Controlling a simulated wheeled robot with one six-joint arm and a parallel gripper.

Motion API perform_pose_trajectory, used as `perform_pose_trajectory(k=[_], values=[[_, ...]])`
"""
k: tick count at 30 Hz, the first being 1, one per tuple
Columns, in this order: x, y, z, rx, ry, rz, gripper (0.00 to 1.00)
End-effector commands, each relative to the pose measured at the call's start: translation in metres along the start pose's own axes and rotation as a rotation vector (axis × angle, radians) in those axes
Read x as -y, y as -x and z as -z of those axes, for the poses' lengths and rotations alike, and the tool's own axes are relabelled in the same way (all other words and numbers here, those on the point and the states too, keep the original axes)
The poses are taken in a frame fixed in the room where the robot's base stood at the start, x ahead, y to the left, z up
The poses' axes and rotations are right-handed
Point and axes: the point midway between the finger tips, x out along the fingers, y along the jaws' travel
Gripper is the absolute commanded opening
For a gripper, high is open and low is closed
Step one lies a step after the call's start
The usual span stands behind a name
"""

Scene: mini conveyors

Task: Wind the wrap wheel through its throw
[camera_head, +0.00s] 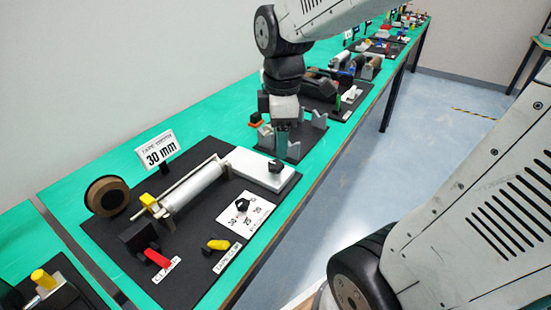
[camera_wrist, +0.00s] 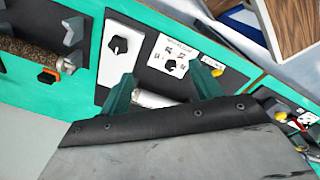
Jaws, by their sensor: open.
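No part in view carries a readable wrap label, so I cannot tell for sure which one is the wrap wheel. A black knob (camera_head: 275,166) sits on a white block (camera_head: 250,165) at the right end of the tape station; the wrist view shows this knob (camera_wrist: 119,45) ahead of the left finger. Another black knob (camera_head: 242,205) sits on a dial card (camera_head: 254,216). My gripper (camera_head: 282,140) points down over the neighbouring board, beyond the tape station. Its jaws (camera_wrist: 164,74) are open and empty, apart from both knobs.
The tape station has a silver roller (camera_head: 195,185), brown tape roll (camera_head: 107,196), red lever (camera_head: 157,258), yellow lever (camera_head: 218,244) and a 30 mm sign (camera_head: 160,150). Grey V-blocks (camera_head: 319,118) stand beside my gripper. A speckled brown rod (camera_wrist: 25,52) lies at left in the wrist view.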

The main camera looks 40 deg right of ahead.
Motion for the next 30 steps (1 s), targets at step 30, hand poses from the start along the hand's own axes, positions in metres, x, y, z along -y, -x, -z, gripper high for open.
perform_pose_trajectory(k=[30], values=[[-0.107, -0.158, 0.000, -0.005, 0.926, 0.057, 0.64]])
